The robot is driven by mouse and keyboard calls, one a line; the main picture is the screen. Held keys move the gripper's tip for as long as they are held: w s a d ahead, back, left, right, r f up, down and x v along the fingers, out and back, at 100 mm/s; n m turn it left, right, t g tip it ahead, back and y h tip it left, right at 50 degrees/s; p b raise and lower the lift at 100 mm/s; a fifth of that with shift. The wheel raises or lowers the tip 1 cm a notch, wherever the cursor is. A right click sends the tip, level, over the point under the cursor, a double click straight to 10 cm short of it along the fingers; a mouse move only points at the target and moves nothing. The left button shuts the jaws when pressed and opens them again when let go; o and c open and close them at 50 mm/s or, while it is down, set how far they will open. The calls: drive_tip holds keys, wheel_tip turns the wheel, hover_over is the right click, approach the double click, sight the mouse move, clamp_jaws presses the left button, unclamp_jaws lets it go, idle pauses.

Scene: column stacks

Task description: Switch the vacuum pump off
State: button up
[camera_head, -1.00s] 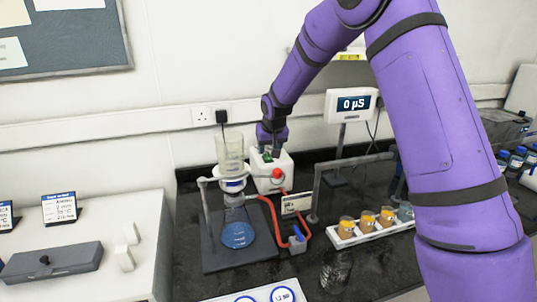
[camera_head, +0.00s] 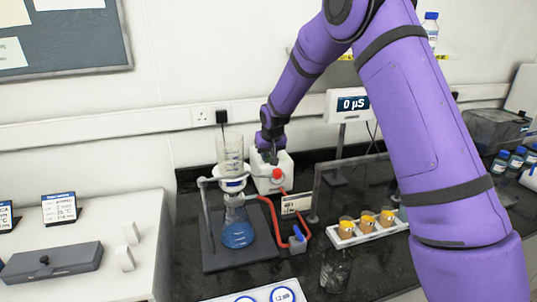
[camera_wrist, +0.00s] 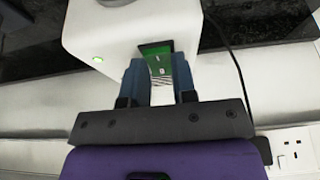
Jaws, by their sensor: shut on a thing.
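The vacuum pump (camera_head: 273,181) is a white box behind the glass filter flask, with a red fitting on its front. In the wrist view the pump (camera_wrist: 125,25) has a lit green lamp (camera_wrist: 97,60) and a rocker switch (camera_wrist: 156,52) with green on it and white marks. My gripper (camera_wrist: 158,72) is at the top of the pump, its two blue-grey fingers shut on the switch. In the head view my gripper (camera_head: 271,152) reaches down onto the pump from behind and hides the switch.
The filter flask (camera_head: 238,234) with blue liquid stands close in front of the pump, joined by a red hose (camera_head: 273,212). A meter (camera_head: 352,104) stands to the right. A rack (camera_head: 342,241) of amber jars is at front right.

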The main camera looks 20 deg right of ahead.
drive_tip(key=shift+w+r+g, duration=0.1)
drive_tip(key=shift+w+g, duration=0.1)
drive_tip(key=shift+g, duration=0.6)
drive_tip(key=shift+w+g, duration=0.15)
drive_tip(key=shift+g, duration=0.65)
drive_tip(key=o, duration=0.9)
drive_tip(key=shift+r, duration=0.15)
drive_tip(key=r, duration=0.7)
drive_tip(key=s+r, duration=0.1)
drive_tip(key=r, duration=0.2)
drive_tip(key=shift+r, duration=0.25)
